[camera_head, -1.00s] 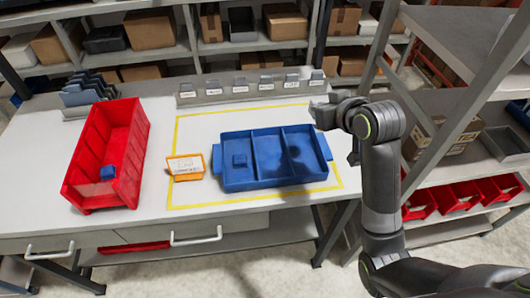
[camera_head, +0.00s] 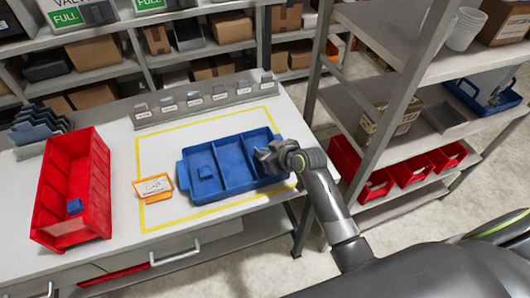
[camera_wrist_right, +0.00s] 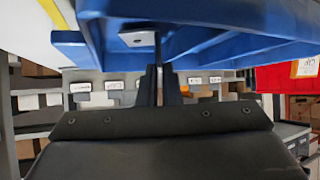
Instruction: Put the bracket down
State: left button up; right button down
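The grey metal bracket (camera_wrist_right: 135,39), with a hole in its flange, shows in the wrist view between my right gripper's fingers (camera_wrist_right: 160,88), its thin plate pinched there. In the head view my right gripper (camera_head: 266,157) is at the right end of the blue divided tray (camera_head: 205,198). The bracket is hard to separate from the gripper there, and I cannot tell whether it touches the tray. My left gripper is not in view.
An orange-framed card (camera_head: 154,188) stands left of the tray, inside the yellow outline. A labelled rail (camera_head: 195,104) runs behind. A metal rack (camera_head: 385,110) stands close on the right.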

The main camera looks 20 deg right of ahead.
jog(key=shift+f, duration=0.3)
jog(key=shift+f, duration=0.15)
jog(key=c, duration=1.6)
grip_release()
jog(key=shift+r, duration=0.2)
jog(key=b+v, duration=0.1)
jog(key=v, duration=1.1)
jog(key=shift+f+b, duration=0.1)
jog(key=shift+b, duration=0.25)
